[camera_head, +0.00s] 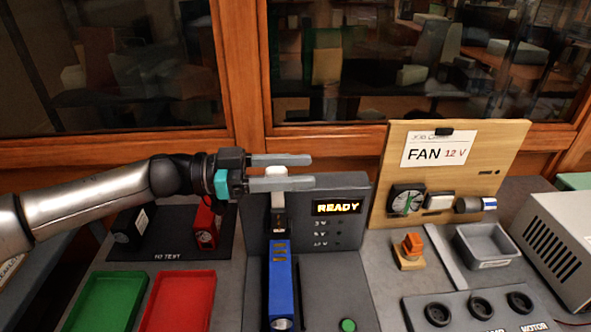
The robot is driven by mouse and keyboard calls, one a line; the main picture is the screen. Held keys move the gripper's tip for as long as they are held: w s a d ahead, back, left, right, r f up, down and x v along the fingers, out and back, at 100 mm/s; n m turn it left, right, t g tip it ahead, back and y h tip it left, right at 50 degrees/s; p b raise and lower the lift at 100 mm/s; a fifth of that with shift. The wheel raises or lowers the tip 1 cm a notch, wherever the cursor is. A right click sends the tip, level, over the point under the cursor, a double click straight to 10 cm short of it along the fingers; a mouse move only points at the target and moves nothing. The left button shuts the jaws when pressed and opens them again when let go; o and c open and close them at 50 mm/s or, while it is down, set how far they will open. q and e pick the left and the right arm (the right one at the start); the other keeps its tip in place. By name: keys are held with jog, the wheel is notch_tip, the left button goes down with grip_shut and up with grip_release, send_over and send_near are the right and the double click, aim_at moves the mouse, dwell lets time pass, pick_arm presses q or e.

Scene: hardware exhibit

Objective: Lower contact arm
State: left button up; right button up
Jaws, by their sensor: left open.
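The tester (347,230) is a dark grey unit with a lit display reading READY. Its contact arm (278,217) appears raised, standing upright at the left of the panel, with a pale top. A long blue module (280,280) lies in the channel below it. My left gripper (313,171) is open, pointing right at the top of the contact arm. The pale top shows between the two fingers in the picture, and the nearer finger hides part of it. I cannot tell whether they touch. My right gripper is not in view.
A green tray (102,302) and a red tray (180,302) stand front left. A dark mat (170,247) behind them holds a black and a red block. A wooden FAN board (500,160), grey bin (487,245), socket panel (450,318) and white box (560,240) stand right.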

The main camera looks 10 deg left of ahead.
pick_arm(q)
jog(key=shift+d, duration=0.1)
grip_shut()
dwell(0.4)
dwell(1.0)
